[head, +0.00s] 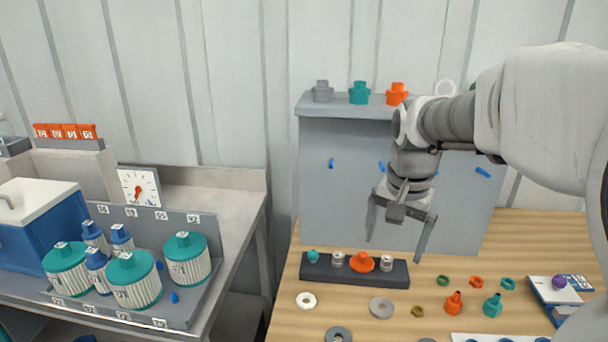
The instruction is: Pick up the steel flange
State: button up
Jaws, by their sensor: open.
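Two flat grey rings lie on the wooden table: a lighter one (382,307) in front of the dark block, and a darker one (338,335) cut by the lower picture edge. Either looks like a steel flange; I cannot tell for certain which it is. My gripper (396,246) is open and empty, its fingers pointing down in front of the grey panel. It is above the dark block in the picture, apart from both rings.
The dark block (320,272) holds small fittings, including an orange one (362,262). A white ring (306,300) lies left. Orange (454,303) and teal (492,306) fittings stand right. The grey panel (340,200) rises behind. A steel bench (230,215) with teal-capped vessels is at left.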

jog(key=w+d+f+m+g+b, duration=0.2)
jog(key=w+d+f+m, duration=0.2)
jog(key=w+f, duration=0.45)
jog(key=b, duration=0.1)
send_over(383, 301)
jog(key=s, duration=0.2)
jog(key=f, duration=1.3)
jog(key=shift+a, duration=0.4)
jog(key=f, duration=0.4)
jog(key=shift+w+f+b, duration=0.2)
jog(key=shift+f+b, duration=0.2)
jog(key=c, duration=1.6)
